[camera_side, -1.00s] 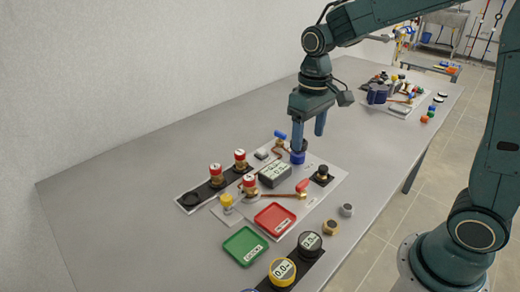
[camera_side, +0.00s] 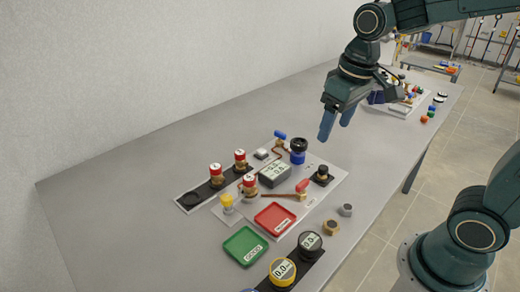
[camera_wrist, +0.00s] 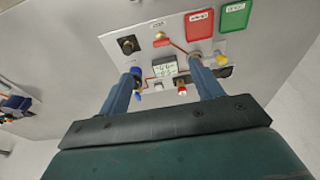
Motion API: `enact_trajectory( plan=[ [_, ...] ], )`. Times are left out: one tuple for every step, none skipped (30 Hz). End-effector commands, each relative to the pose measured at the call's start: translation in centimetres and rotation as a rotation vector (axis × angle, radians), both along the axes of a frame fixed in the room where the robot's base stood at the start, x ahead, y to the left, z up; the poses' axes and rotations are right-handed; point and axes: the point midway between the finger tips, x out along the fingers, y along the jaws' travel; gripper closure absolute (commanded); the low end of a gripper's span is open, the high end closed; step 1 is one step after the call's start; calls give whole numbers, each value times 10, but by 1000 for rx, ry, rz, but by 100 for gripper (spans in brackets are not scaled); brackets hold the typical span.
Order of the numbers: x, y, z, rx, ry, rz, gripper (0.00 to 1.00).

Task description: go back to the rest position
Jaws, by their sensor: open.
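My gripper (camera_side: 336,124) is open and empty, raised above the table to the right of the plate with fittings (camera_side: 322,186). In the wrist view its two fingers (camera_wrist: 160,88) are spread apart with nothing between them. A blue fitting with a black top (camera_side: 299,152) stands upright at the back of the plate, apart from my gripper. It also shows in the wrist view (camera_wrist: 137,75), close beside the left finger in the picture.
A grey display box (camera_side: 274,174), a red tray (camera_side: 276,219) and a green tray (camera_side: 245,246) lie to the left. A second plate of parts (camera_side: 402,104) lies behind my gripper. The table between the plates is bare.

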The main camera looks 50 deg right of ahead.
Motion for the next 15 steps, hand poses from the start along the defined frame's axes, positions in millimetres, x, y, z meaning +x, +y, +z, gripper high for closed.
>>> enact_trajectory(
  plan=[
    [-9,0,5,0,-26,1,35],
    [-14,1,8,-1,-39,2,35],
    [-20,1,11,-1,-56,2,35],
    [-25,1,12,0,-68,3,35],
    [-30,1,14,0,-82,3,35],
    [-36,1,16,-1,-98,4,35],
    [-41,1,18,-1,-112,4,35],
    [-46,1,19,-1,-124,4,35],
    [-52,2,20,-1,-141,5,35],
    [-57,2,21,-2,-153,5,35],
    [-62,2,22,-1,-165,6,35],
    [-68,2,23,-1,-183,6,35],
    [-73,2,23,-1,-195,7,35],
    [-77,2,24,-1,-207,7,35],
    [-83,2,24,-2,-223,8,35]
  ],
)
